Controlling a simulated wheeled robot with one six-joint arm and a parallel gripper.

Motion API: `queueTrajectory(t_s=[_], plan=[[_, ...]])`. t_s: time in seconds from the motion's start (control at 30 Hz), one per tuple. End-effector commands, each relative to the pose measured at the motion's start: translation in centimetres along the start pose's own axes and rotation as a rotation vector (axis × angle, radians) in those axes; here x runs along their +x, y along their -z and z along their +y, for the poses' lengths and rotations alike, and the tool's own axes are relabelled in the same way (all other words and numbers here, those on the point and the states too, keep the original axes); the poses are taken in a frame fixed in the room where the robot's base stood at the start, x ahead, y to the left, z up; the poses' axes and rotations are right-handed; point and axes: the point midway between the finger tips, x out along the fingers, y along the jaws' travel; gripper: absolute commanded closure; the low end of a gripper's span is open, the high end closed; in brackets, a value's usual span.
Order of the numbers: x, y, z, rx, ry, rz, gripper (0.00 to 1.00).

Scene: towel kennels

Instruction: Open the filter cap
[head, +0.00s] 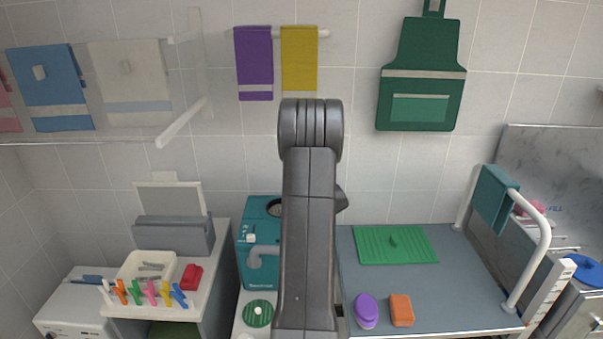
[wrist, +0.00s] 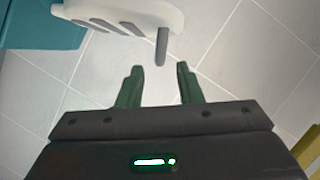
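A teal machine (head: 262,238) stands left of my arm in the head view, with a grey elbow-shaped part (head: 262,254) and a dark round opening on its front. I cannot tell for sure which part is the filter cap. In the wrist view a teal surface (wrist: 40,25) fills the top left. Beside it is a white rounded part (wrist: 150,12) with dark oval slots and a grey peg (wrist: 161,46) sticking out. My gripper (wrist: 158,72) has its two green fingers apart, with only tiled wall between them. The peg is just beyond the fingertips. In the head view my arm hides the gripper.
A green round item (head: 257,313) with a white knob lies below the machine. A green ribbed mat (head: 395,245), a purple item (head: 366,310) and an orange block (head: 401,310) lie on the right counter. A white tray (head: 148,266) and several coloured clips stand left.

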Motion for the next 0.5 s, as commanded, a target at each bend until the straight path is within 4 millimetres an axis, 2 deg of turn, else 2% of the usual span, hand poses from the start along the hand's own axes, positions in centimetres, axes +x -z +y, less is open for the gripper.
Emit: queueTrajectory(t_s=[0.03,0.2,0.5], plan=[[1.0,0.0,-0.1,0.000,0.001,-0.002,0.68],[3.5,0.1,-0.1,0.000,0.000,0.000,0.68],[5.2,0.0,0.0,0.000,0.000,0.000,0.68]])
